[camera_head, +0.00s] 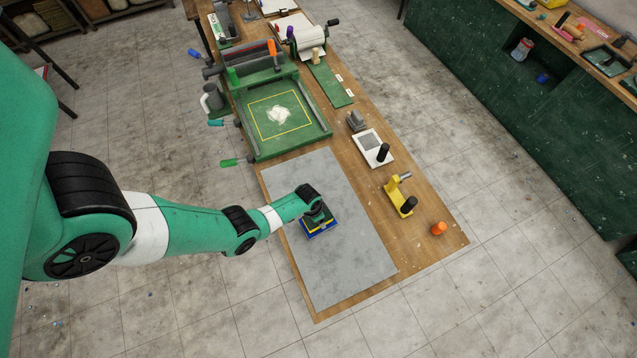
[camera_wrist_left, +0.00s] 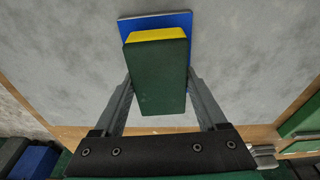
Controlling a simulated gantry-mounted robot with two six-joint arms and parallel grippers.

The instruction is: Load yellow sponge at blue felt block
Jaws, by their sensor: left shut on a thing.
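The yellow sponge shows as a block with a broad dark green face (camera_wrist_left: 158,75) and a yellow edge in the left wrist view. My left gripper (camera_wrist_left: 160,85) is shut on it, one finger along each side. The blue felt block (camera_wrist_left: 182,18) lies flat on the grey mat just beyond the sponge, partly hidden by it. In the head view my left gripper (camera_head: 317,210) is over the blue block (camera_head: 321,235), with a little yellow showing between them. I cannot tell whether sponge and block touch. My right gripper is not in view.
The grey mat (camera_head: 340,270) is otherwise clear. A green tray with a yellow outline (camera_head: 258,142) stands behind it. To the right on the wooden table are a white plate with a black knob (camera_head: 368,140), a yellow tool (camera_head: 393,189) and an orange object (camera_head: 439,228).

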